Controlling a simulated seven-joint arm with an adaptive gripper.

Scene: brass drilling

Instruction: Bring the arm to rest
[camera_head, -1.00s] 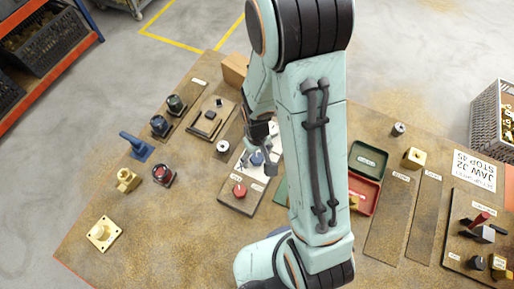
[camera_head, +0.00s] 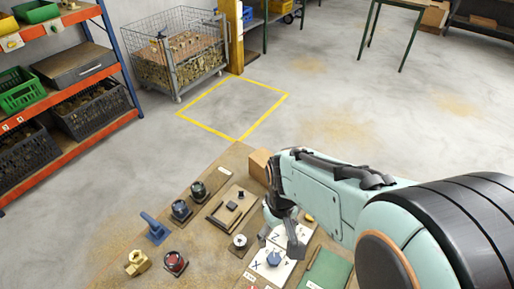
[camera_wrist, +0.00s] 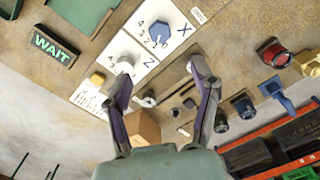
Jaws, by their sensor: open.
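My arm comes in from the right in the head view, and my gripper (camera_head: 284,230) hangs over the back part of the work table (camera_head: 110,240). In the wrist view my gripper (camera_wrist: 160,72) has its two fingers spread wide with nothing between them. Beyond the fingertips is a white panel marked X and Z with a blue knob (camera_wrist: 158,33); the blue knob also shows below the gripper in the head view (camera_head: 273,259). The fingers look apart from the table, but the exact height cannot be told.
A lit WAIT sign (camera_wrist: 53,48) shows. The marked floor square (camera_head: 235,107) is clear.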

